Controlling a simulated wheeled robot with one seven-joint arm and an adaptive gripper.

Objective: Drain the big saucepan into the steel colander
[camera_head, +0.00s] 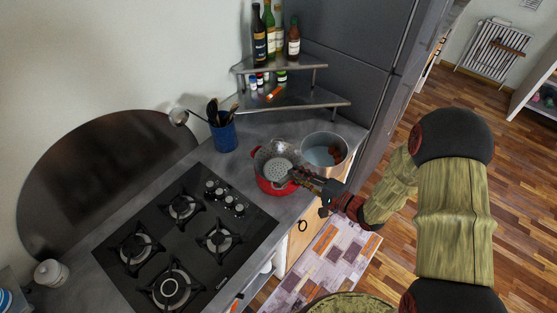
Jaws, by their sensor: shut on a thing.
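The big saucepan (343,168) is a pale metal pan at the counter's right end, close to the fridge. It looks about upright, with liquid and some reddish-brown pieces inside. The steel colander (279,166) is a perforated bowl just left of it, sitting in a red pot (276,187). My gripper (304,177) is at the near side, between the pot and the saucepan. It is shut, apparently on the saucepan's handle, though its fingers hide the grasp. I cannot tell whether the saucepan touches the counter.
A black gas hob (197,222) lies left of the pot. A blue utensil holder (223,136) stands behind, with a ladle beside it. A metal corner shelf (300,97) with bottles rises at the back. The grey fridge (350,62) closes off the right.

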